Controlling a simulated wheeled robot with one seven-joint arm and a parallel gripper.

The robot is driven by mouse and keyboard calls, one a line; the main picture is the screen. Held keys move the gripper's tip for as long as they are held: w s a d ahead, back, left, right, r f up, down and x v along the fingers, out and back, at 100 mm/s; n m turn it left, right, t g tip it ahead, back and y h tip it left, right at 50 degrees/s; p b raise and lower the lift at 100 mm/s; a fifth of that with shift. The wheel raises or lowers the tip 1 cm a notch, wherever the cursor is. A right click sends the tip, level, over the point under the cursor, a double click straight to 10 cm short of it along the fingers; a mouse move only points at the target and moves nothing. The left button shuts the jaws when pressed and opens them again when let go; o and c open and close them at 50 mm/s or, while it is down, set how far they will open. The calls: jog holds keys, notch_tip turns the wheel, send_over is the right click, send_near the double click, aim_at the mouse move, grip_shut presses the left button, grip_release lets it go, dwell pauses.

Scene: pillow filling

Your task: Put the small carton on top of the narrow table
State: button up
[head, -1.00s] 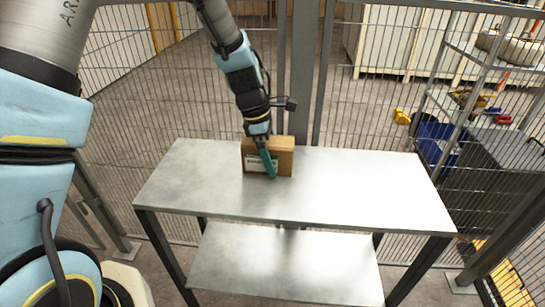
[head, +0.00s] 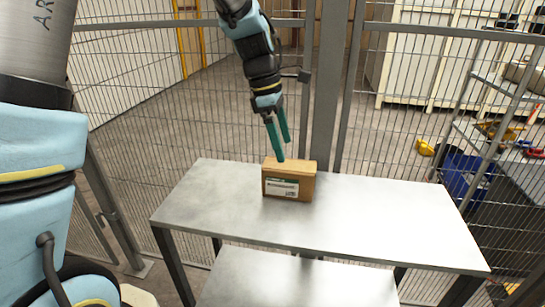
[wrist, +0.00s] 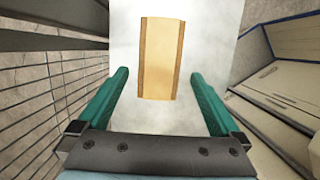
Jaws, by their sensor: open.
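The small carton (head: 289,181) is a brown cardboard box with a white and green label on its front. It stands upright on the grey top of the narrow table (head: 380,225), near the back edge. My gripper (head: 283,152) is open and empty, with its green fingers just above and behind the carton's top. In the wrist view the carton (wrist: 161,58) shows from above, ahead of and between the two open fingers (wrist: 161,88), apart from both.
A wire mesh fence (head: 220,110) and a grey post (head: 326,90) stand close behind the table. A lower shelf (head: 300,280) lies under the tabletop. A rack with a blue bin (head: 465,173) is beyond the fence at right. Most of the tabletop is clear.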

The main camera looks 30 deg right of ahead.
jog(key=shift+w+a+r, duration=0.1)
jog(key=shift+w+a, duration=0.1)
jog(key=shift+a, duration=0.1)
jog(key=w+a+f+m+t, duration=0.1)
jog(key=w+a+m, duration=0.15)
jog(key=a, duration=0.65)
jog(key=w+a+m+t, duration=0.1)
jog(key=w+a+m, duration=0.15)
jog(key=a, duration=0.65)
jog(key=s+a+f+m+y, duration=0.1)
jog(key=a+m, duration=0.2)
jog(key=a, duration=0.6)
jog(key=s+a+f+m+t+y, duration=0.1)
jog(key=s+a+m, duration=0.1)
jog(key=a, duration=0.7)
jog(key=shift+s+m, duration=0.3)
jog(key=shift+m, duration=0.4)
jog(key=shift+c, duration=0.2)
